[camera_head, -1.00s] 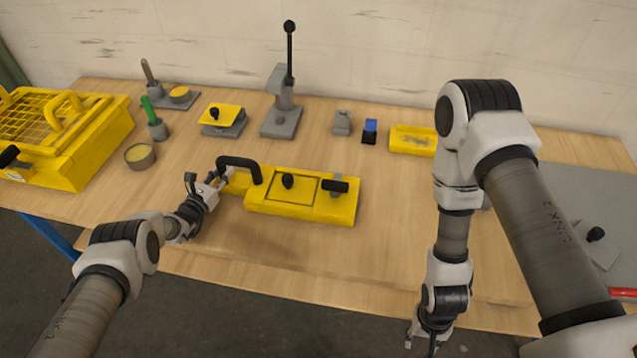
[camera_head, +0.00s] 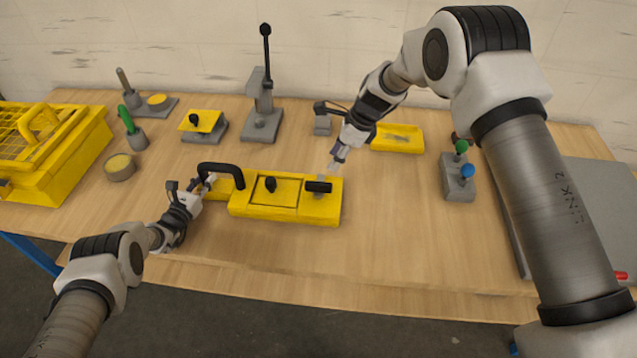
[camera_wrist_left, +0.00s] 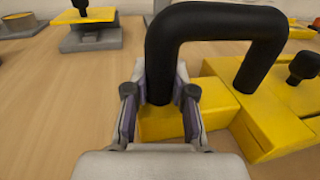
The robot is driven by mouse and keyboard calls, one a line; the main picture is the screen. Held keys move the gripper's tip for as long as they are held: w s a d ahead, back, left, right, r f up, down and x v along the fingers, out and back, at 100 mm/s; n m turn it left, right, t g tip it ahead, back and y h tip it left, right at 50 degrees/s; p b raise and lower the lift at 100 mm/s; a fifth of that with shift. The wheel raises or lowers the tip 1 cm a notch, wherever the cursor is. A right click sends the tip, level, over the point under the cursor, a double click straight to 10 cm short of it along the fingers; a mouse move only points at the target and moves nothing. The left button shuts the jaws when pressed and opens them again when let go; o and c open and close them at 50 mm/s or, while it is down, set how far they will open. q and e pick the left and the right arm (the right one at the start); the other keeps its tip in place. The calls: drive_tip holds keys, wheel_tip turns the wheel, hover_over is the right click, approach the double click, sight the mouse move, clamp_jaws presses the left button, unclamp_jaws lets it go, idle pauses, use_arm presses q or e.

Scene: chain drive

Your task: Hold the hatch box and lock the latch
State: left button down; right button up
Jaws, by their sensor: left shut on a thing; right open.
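The yellow hatch box (camera_head: 268,211) lies on the table in the head view, with a hatch panel and small black knob (camera_head: 271,183) on top. My right gripper (camera_head: 336,163) is open and empty, just behind and above the latch handle.
A yellow cage box (camera_head: 50,160) stands at far left. Behind the hatch box are a lever press (camera_head: 262,115), a knobbed yellow plate (camera_head: 200,120) and a yellow tray (camera_head: 398,138). A grey block with coloured knobs (camera_head: 458,180) is at right. The front table is clear.

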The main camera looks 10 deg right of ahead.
sight(319, 183)
drive_tip(key=x, duration=1.1)
drive_tip(key=shift+a+f, duration=0.2)
drive_tip(key=shift+f, duration=0.15)
drive_tip(key=shift+c, duration=0.4)
clamp_jaws()
